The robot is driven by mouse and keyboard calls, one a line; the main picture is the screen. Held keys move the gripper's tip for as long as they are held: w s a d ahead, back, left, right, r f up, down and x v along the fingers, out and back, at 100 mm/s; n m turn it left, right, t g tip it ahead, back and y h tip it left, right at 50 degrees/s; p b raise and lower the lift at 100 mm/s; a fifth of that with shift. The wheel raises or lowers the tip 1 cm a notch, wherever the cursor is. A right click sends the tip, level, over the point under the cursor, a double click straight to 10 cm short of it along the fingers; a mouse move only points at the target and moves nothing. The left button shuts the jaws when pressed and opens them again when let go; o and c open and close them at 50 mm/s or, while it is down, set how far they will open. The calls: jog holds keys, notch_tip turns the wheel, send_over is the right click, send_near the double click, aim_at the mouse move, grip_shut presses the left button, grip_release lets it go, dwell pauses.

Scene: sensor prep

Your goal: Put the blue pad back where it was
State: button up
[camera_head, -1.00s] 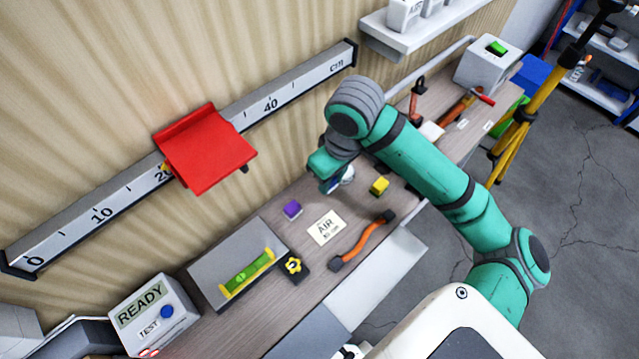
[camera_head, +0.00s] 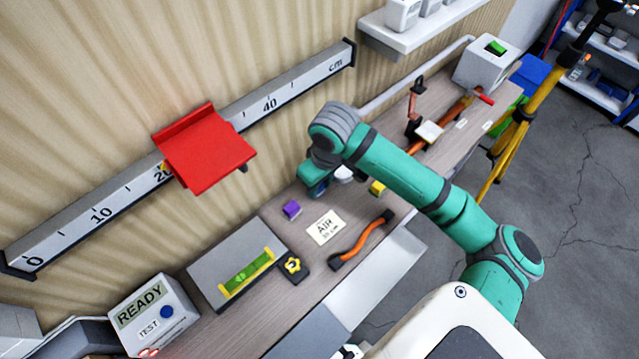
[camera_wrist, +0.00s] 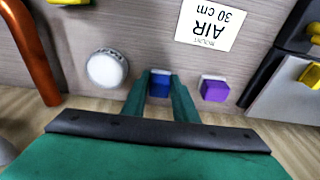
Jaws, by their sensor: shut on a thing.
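My gripper (camera_wrist: 160,84) is shut on the blue pad (camera_wrist: 160,88), which shows between its two fingers in the wrist view. In the head view my gripper (camera_head: 316,190) is low over the bench near the wall, and the pad is mostly hidden by it. The pad is in line with a purple pad (camera_wrist: 214,91), with a gap between them. I cannot tell whether the blue pad touches the bench. The purple pad (camera_head: 291,209) also shows in the head view. A yellow pad (camera_head: 377,188) is on the other side of my gripper.
A white round knob-like thing (camera_wrist: 107,68) stands beside my gripper. A white AIR card (camera_head: 327,227) and an orange curved handle (camera_head: 362,238) lie on the bench. A red plate (camera_head: 205,150) sits on the wall ruler (camera_head: 100,216). A grey plate holds a level (camera_head: 246,272).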

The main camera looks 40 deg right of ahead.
jog(key=o, duration=1)
jog(key=shift+f, duration=0.15)
jog(key=shift+c, duration=0.2)
notch_tip(320, 180, up, 12)
jog(key=s, duration=0.1)
jog(key=shift+s, duration=0.4)
jog(key=shift+d, duration=0.1)
